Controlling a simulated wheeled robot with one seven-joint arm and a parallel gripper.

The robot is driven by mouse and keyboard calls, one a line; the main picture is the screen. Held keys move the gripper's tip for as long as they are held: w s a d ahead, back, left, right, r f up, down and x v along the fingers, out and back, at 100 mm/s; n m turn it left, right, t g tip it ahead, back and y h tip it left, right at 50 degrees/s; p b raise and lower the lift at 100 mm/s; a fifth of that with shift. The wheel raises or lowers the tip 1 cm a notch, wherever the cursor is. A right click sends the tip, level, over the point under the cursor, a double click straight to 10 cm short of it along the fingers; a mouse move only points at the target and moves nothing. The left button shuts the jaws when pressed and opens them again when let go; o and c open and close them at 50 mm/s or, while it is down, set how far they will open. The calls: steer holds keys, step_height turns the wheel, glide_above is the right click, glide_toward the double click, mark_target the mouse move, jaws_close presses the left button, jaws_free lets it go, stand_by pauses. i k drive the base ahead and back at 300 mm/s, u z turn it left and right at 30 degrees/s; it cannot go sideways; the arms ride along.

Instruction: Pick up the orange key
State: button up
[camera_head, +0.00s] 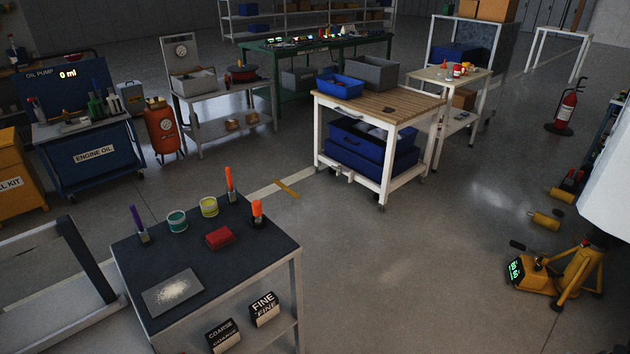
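I cannot make out an orange key in the head view. Two tools with orange handles stand on the dark-topped table in front: one at the back corner (230,184) and a shorter one at the right (257,212). They look like brushes or similar tools, not keys. A small dark item (388,109) lies on the wooden-topped cart (410,104); its kind is too small to tell. My gripper is not in view.
The dark-topped table (225,270) also holds a red block (219,238) and cans. Clear floor (400,260) lies right of it. A yellow device (550,272) and yellow cylinders (545,219) stand or lie on the floor at right. A white surface (610,180) fills the right edge.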

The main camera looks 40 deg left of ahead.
mark_target(257, 205)
steer(key=u, duration=0.2)
steer(key=i, duration=1.7)
steer(key=u, duration=0.95)
steer(key=i, duration=1.2)
steer(key=u, duration=1.7)
steer(key=i, duration=0.8)
steer(key=u, duration=0.45)
